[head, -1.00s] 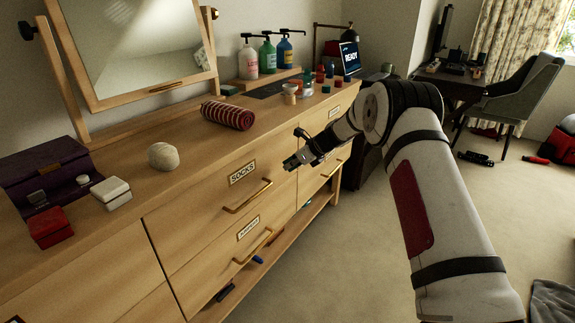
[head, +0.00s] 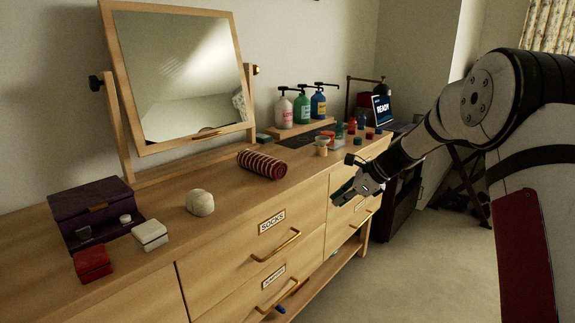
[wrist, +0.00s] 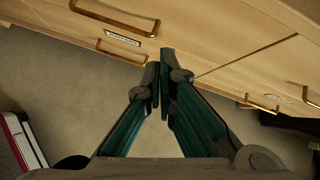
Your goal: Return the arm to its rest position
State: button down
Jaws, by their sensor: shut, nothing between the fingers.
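My gripper (head: 345,195) is in front of the dresser (head: 225,235), near its upper drawers, in the head view. In the wrist view its two green-padded fingers (wrist: 160,78) meet at the tips with nothing between them. The arm is bent and reaches in from the right of the head view. The drawer labelled SOCKS (head: 272,222) is closed, left of the gripper. In the wrist view the fingers overlap the drawer fronts; I cannot tell whether they touch.
On the dresser stand a mirror (head: 185,85), a purple box (head: 92,205), a striped roll (head: 262,165), a pale ball (head: 200,203) and pump bottles (head: 302,108). Brass handles (head: 277,246) stick out from the drawers. Carpet (head: 415,270) is clear in front.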

jog(key=s+a+r+n+g+h, duration=0.1)
jog(key=s+r+n, duration=0.3)
jog(key=s, duration=0.5)
jog(key=s+a+r+n+g, duration=0.15)
jog(key=s+r+n, duration=0.25)
jog(key=s, duration=0.4)
jog(key=s+a+r+n+h, duration=0.15)
jog(key=s+r+n, duration=0.3)
jog(key=s, duration=0.45)
jog(key=s+d+f+n+g+h, duration=0.1)
jog(key=s+d+n, duration=0.15)
jog(key=s, duration=0.65)
jog(key=s+d+f+n+h, duration=0.15)
jog(key=s+n, duration=0.25)
jog(key=s, duration=0.6)
jog(key=s+d+f+n+g+h, duration=0.1)
jog(key=s+n+h, duration=0.15)
jog(key=s, duration=0.65)
notch_tip(320, 180, up, 19)
jog(key=n+t+y+p, duration=0.1)
jog(key=t+p, duration=0.2)
jog(key=p, duration=1.4)
jog(key=shift+a+r+p, duration=0.15)
jog(key=shift+a+p, duration=0.1)
jog(key=shift+p, duration=0.15)
jog(key=shift+s+t, duration=0.1)
jog(key=shift+t, duration=0.15)
